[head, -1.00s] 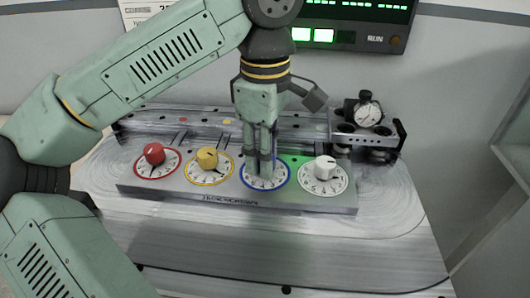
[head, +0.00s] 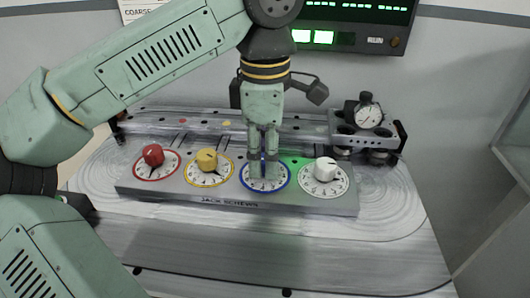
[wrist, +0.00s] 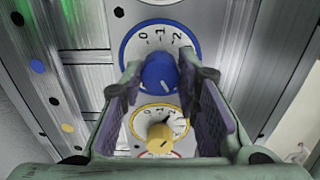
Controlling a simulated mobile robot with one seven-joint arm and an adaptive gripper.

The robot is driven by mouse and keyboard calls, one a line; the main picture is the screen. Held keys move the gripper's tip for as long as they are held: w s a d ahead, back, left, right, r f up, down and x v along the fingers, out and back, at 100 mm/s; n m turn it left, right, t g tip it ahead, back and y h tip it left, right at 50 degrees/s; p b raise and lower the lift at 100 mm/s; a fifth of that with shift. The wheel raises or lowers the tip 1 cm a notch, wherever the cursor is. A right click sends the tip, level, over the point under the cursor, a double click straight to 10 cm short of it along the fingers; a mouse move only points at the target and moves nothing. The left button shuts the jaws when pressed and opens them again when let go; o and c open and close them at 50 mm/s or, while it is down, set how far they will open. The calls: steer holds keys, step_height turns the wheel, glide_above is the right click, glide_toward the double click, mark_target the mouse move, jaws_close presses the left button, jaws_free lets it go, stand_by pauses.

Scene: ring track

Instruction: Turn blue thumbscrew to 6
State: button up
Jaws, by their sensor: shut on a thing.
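The blue thumbscrew (wrist: 160,72) stands on a white dial with a blue rim (wrist: 133,50). In the wrist view it is between the tips of my gripper (wrist: 164,80), which is shut on it. A pale pointer line on the knob aims toward the bottom of the picture, slightly right. The figures 0, 1 and 2 show at the dial's top; the fingers and knob hide other marks, and I cannot read a 6. In the head view, my gripper (head: 263,178) points down over the blue-rimmed dial (head: 245,182), and its fingers hide most of the thumbscrew.
Yellow (head: 207,159) and red (head: 153,154) knobs stand left of the blue dial, and a white knob (head: 325,169) stands close on the right. A carriage with a round gauge (head: 369,116) sits at the back right. The bench front is clear.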

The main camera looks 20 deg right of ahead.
steer(key=o, duration=1.2)
steer(key=shift+c, duration=0.2)
step_height(320, 180, up, 8)
steer(key=shift+f, duration=0.25)
